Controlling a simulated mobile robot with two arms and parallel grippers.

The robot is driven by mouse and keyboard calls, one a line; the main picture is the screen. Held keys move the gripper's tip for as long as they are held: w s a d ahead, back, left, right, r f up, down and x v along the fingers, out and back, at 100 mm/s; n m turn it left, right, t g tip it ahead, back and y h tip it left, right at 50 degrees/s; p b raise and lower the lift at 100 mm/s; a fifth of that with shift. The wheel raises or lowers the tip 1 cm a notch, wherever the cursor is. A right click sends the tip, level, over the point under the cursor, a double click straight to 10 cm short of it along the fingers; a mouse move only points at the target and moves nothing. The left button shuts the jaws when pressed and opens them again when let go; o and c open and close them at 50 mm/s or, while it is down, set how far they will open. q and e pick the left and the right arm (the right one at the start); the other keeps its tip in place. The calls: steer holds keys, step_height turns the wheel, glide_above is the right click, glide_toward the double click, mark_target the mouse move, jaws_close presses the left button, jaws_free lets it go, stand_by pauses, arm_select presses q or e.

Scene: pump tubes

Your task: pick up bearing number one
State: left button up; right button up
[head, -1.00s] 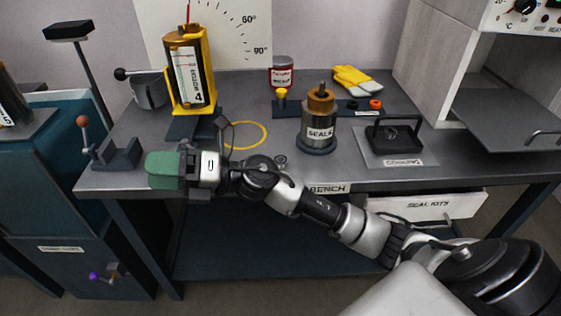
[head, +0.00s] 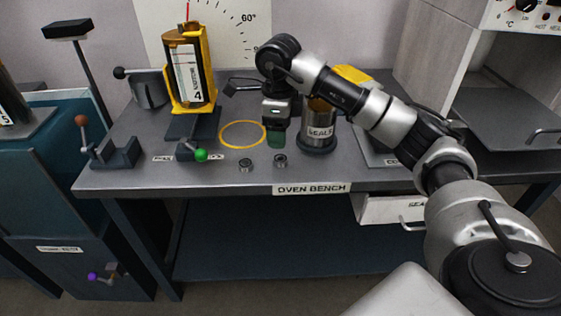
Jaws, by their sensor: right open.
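Two small dark metal rings, which look like the bearings, lie near the front edge of the bench top: a left ring (head: 246,165) and a right ring (head: 280,160). I cannot read a number on either, so I cannot tell which is number one. My right gripper (head: 276,140) points down behind the right ring, with its green fingers just beyond it in the picture. It is open and nothing shows in it. The gap between its fingers is hard to see from here. My left gripper is not in view.
The seals can (head: 319,132) stands close right of the gripper. A yellow circle (head: 243,147) is marked to the left. A green-knobbed lever (head: 200,155) and the yellow holder with cartridge 4 (head: 190,75) are further left. The oven bench (head: 150,180) front edge is clear.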

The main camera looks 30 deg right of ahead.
mark_target(281, 158)
step_height(281, 158, down, 8)
steer(key=shift+d+r+b, duration=0.1)
steer(key=shift+r+b, duration=0.1)
steer(key=shift+b, duration=0.3)
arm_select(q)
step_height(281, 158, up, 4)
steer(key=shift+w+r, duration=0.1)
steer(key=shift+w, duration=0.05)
arm_select(e)
steer(key=shift+c, duration=0.3)
steer(key=c, duration=1)
